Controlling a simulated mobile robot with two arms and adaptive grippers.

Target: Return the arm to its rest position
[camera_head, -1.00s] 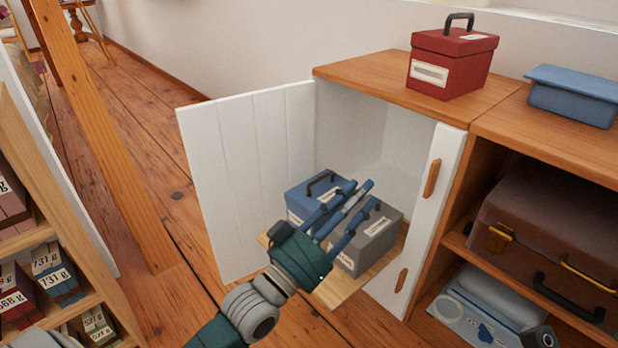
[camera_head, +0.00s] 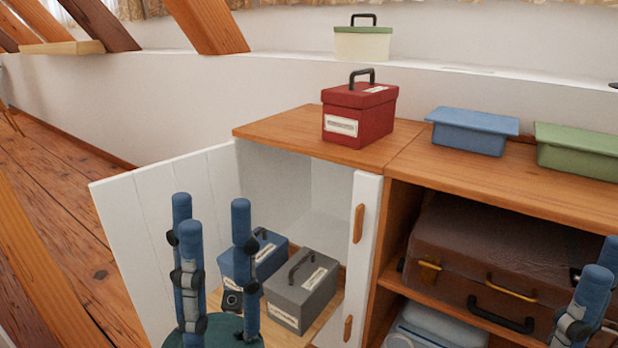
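My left gripper (camera_head: 212,215) points up in the lower left, in front of the open cabinet. Its blue fingers stand apart with nothing between them. Behind it, a blue box (camera_head: 268,256) and a grey box (camera_head: 300,295), each with a dark handle, stand side by side on the floor of the white cabinet (camera_head: 265,185). The fingers partly cover the blue box. My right gripper (camera_head: 595,285) shows only in part at the lower right edge. Its fingertips are up, but its opening is cut off.
The white cabinet door (camera_head: 140,220) is swung open to the left. A red box (camera_head: 360,115) and blue (camera_head: 472,130) and green (camera_head: 580,150) tubs stand on top. A brown suitcase (camera_head: 490,260) fills the right shelf. A wooden post (camera_head: 50,265) stands at left.

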